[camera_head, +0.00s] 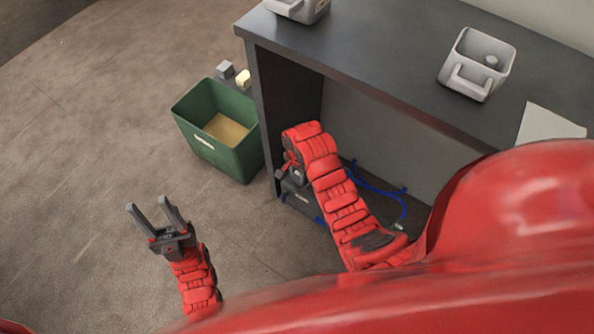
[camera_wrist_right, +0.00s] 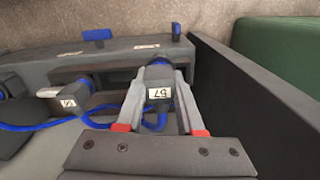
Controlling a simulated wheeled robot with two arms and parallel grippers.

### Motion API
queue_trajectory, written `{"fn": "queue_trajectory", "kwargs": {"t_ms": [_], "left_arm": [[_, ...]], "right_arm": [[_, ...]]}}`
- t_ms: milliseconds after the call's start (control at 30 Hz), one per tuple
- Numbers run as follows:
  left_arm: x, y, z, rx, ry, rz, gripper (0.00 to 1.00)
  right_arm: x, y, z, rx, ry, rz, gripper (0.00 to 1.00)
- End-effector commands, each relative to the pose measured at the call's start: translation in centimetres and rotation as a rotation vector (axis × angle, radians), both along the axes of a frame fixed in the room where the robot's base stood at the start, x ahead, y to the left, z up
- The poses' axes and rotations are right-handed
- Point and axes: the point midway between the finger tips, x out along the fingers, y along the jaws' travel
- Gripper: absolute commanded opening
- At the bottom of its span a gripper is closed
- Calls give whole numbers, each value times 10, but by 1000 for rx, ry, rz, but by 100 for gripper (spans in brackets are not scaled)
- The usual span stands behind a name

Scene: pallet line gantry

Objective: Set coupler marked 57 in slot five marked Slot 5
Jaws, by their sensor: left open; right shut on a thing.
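The coupler marked 57 (camera_wrist_right: 158,95) is a dark block with a blue end and a blue cable, and its label appears upside down in the right wrist view. My right gripper (camera_wrist_right: 160,82) is shut on it, with one finger on each side. The coupler's blue end is against or just in front of a dark panel (camera_wrist_right: 110,52) with small white labels too blurred to read, so I cannot tell which one is Slot 5 or whether the coupler is seated. In the head view my right gripper (camera_head: 290,176) is mostly hidden by its arm. My left gripper (camera_head: 156,220) is open and empty above the floor.
A second dark connector (camera_wrist_right: 75,90) with a white label stands left of the coupler. A dark side wall (camera_wrist_right: 245,100) rises close on the right. A green bin (camera_head: 237,160) stands beside the dark desk (camera_head: 390,50), which has grey trays on top. Floor at left is clear.

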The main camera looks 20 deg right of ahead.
Motion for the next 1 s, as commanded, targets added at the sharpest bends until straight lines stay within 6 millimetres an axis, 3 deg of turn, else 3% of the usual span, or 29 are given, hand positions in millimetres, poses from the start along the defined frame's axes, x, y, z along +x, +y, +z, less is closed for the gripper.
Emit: {"fn": "queue_trajectory", "kwargs": {"t_ms": [133, 433, 633, 1000], "left_arm": [[0, 0, -11, 0, 0, 0, 50], [0, 0, -16, 0, 0, 0, 50], [-2, 0, -32, 18, -14, 1, 50], [-3, 0, -29, 20, -16, 2, 50]], "right_arm": [[26, -7, -4, 0, 1, -1, 0], [45, -12, -4, 1, -2, 0, 0], [42, -12, -39, -1, 3, 1, 0], [42, -13, -42, 0, 1, 0, 0]]}}
